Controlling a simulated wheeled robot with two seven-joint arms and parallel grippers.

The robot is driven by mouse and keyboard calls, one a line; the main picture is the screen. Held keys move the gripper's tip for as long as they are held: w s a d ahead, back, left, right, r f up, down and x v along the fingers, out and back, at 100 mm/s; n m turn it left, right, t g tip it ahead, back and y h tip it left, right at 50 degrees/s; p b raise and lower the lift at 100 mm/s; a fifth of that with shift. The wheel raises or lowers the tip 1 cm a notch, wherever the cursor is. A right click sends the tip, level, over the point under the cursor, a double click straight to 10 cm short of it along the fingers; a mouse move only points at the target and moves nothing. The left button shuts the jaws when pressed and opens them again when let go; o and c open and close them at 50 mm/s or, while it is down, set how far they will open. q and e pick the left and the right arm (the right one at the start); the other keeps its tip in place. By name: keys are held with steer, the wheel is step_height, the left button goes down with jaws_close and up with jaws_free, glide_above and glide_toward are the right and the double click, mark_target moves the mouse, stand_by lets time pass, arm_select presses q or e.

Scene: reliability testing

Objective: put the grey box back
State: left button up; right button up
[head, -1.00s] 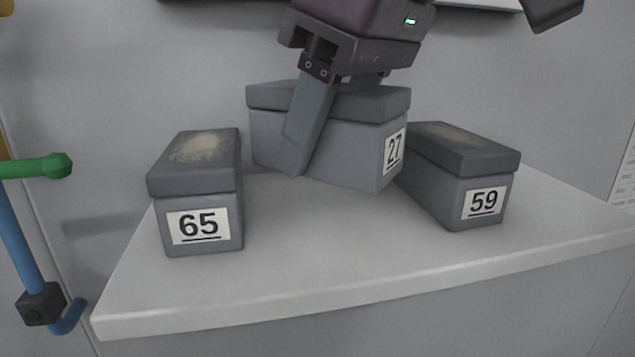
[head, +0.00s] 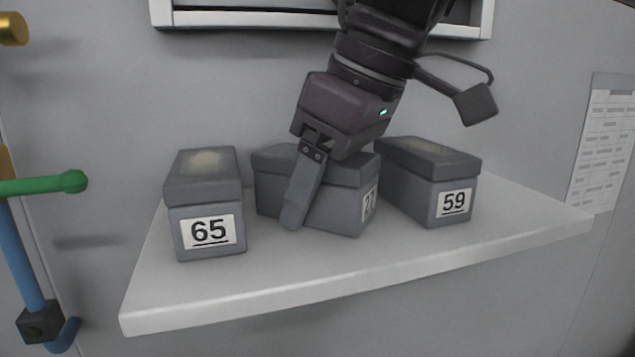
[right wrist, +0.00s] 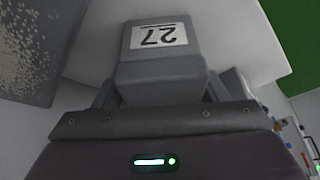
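The grey box labelled 27 (head: 335,208) is at the middle of the white shelf (head: 300,277), turned at an angle, between grey boxes 65 (head: 208,215) and 59 (head: 430,185). My right gripper (head: 308,190) comes down over box 27 from above. One finger lies along its near side; the other is hidden behind it. In the right wrist view box 27 (right wrist: 160,68) sits between both fingers, which appear to press its sides. The box looks level and at shelf height; whether it bears fully on the shelf is unclear. My left gripper is not in view.
Box 59 stands close to the right of box 27, with a narrow gap to box 65 on the left. The front of the shelf is bare. A printed sheet (head: 600,140) hangs on the right wall.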

steer(key=shift+o, duration=0.4)
steer(key=shift+s, duration=0.2)
steer(key=shift+s+a+r, duration=0.1)
steer(key=shift+s+r, duration=0.05)
steer(key=shift+s, duration=0.05)
steer(key=shift+s+a+r, duration=0.15)
steer(key=shift+a, duration=0.05)
steer(key=shift+d+r, duration=0.1)
steer(key=v, duration=0.5)
steer(key=shift+d, duration=0.15)
steer(key=shift+v, duration=0.8)
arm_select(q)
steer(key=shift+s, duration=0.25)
arm_select(e)
steer(key=shift+r, duration=0.2)
steer(key=shift+d, duration=0.1)
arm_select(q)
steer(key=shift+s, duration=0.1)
